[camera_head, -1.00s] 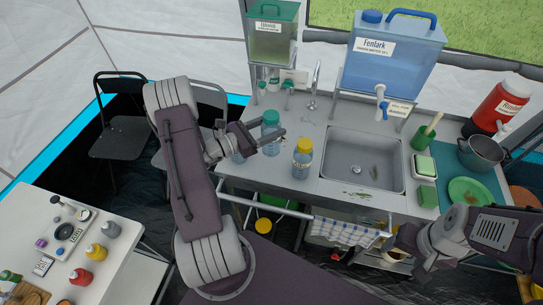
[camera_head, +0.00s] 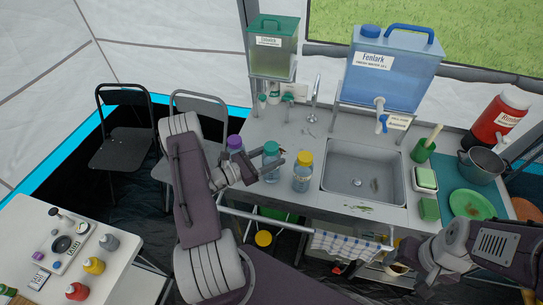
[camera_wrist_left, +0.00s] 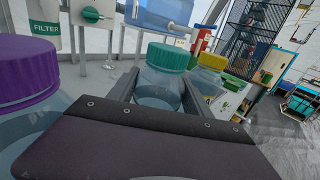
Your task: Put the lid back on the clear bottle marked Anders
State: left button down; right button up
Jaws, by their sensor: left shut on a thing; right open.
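A clear bottle with a teal lid (camera_head: 271,150) is between the fingers of my left gripper (camera_head: 276,165), which is shut on it at the left of the counter. The bottle also shows between the fingers in the left wrist view (camera_wrist_left: 158,88). A clear bottle with a yellow lid (camera_head: 302,178) stands upright just right of it. A clear bottle with a purple lid (camera_head: 235,145) is to the left, partly hidden by my gripper. All three lids appear on their bottles. No name is readable on them. My right gripper (camera_head: 398,258) is at the lower right, open and empty.
The sink (camera_head: 362,178) is right of the bottles. A blue water tank (camera_head: 392,70) and a green-topped tank (camera_head: 273,50) stand behind. A green plate (camera_head: 472,205) is at the right. A white side table (camera_head: 110,270) stands lower left. The bottles stand close together.

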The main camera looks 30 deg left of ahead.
pick_arm(q)
jog(key=shift+d, duration=0.1)
jog(key=c, duration=0.7)
grip_release()
jog(key=shift+f, duration=0.15)
jog(key=shift+r, duration=0.3)
jog(key=b+v, duration=0.2)
jog(key=v, duration=1)
jog(key=shift+f, duration=0.15)
